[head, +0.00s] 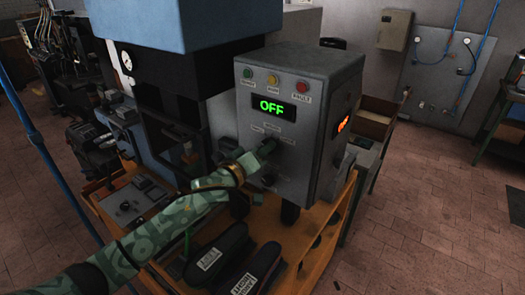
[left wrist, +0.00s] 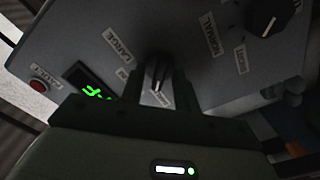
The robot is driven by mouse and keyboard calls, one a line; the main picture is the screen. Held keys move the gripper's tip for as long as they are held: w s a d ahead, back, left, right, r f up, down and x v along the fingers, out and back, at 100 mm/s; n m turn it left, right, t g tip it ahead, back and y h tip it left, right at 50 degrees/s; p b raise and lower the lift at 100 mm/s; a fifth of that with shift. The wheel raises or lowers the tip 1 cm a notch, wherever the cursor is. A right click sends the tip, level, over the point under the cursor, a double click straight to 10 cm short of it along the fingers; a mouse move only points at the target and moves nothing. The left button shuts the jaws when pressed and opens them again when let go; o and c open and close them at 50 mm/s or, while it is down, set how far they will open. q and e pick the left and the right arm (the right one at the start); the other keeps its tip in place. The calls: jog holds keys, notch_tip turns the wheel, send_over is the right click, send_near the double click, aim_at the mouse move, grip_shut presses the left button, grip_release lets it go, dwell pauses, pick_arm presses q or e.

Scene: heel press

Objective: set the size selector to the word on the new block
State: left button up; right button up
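The grey control box (head: 290,120) stands upright on an orange-edged bench, its green display reading OFF. My left gripper (head: 266,148) is at the lower front of the box, over a selector. In the left wrist view its two dark fingers stand on either side of a black selector knob (left wrist: 158,72); I cannot tell whether they press on it. A label reading LARGE (left wrist: 118,42) is beside this knob; the smaller labels around it are hard to read. Two dark shoe-shaped blocks, the left one (head: 218,250) and the right one (head: 258,270), carry white labels too small to read surely. My right gripper is not in view.
A second black knob (left wrist: 268,18) with a label like NORMAL nearby is on the same panel. Green, yellow and red lamps (head: 273,80) sit above the display. The press (head: 175,60) stands left of the box. Open brick floor (head: 430,220) lies to the right.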

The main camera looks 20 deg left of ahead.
pick_arm(q)
grip_shut()
jog(key=m+p, duration=0.5)
jog(key=m, duration=1.2)
jog(key=shift+m+p, duration=0.35)
jog(key=shift+m, duration=0.05)
dwell(0.3)
jog(key=shift+o, duration=0.9)
grip_release()
